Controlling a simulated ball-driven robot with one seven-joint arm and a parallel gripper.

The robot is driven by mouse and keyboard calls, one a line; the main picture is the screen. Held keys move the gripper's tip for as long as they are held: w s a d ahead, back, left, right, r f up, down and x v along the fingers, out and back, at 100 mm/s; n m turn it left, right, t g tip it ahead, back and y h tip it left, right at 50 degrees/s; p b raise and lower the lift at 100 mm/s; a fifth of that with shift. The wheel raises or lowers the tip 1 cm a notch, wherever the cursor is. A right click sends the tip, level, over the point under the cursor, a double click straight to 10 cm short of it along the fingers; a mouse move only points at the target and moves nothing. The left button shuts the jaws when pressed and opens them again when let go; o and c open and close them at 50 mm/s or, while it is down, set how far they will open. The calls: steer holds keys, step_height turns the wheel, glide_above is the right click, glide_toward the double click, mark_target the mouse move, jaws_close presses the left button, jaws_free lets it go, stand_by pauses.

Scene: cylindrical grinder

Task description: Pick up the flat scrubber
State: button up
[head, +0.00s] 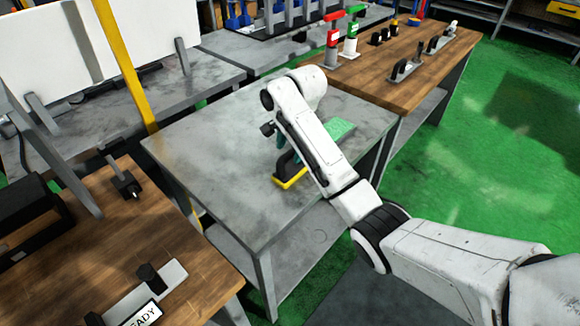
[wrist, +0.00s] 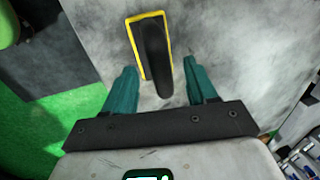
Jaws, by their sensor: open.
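The flat scrubber (head: 290,180) has a yellow-edged base and a black raised handle. It sits on the grey metal table, partly hidden by my arm in the head view. In the wrist view the scrubber (wrist: 154,50) is upper middle, slightly tilted, with its handle's near end between my fingers in the picture. My gripper (wrist: 158,66) is open, with teal fingers spread on either side and nothing held. In the head view only a bit of teal finger (head: 281,138) shows beside my arm, just behind the scrubber. I cannot tell the exact height gap.
A green flat pad (head: 341,128) lies on the grey table (head: 210,150) behind my arm. The table's left part is clear. A wooden bench (head: 400,85) with red and green spray bottles (head: 351,40) stands behind right. A yellow post (head: 125,65) rises at the left.

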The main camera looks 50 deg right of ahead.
mark_target(287, 160)
steer(key=shift+w+a+f+p, duration=0.1)
steer(key=shift+w+f+p, duration=0.15)
steer(key=shift+f, duration=1.1)
steer(key=shift+w+f+p, duration=0.15)
steer(key=shift+w+f, duration=0.15)
steer(key=shift+f, duration=1)
steer(key=shift+c, duration=0.2)
jaws_close()
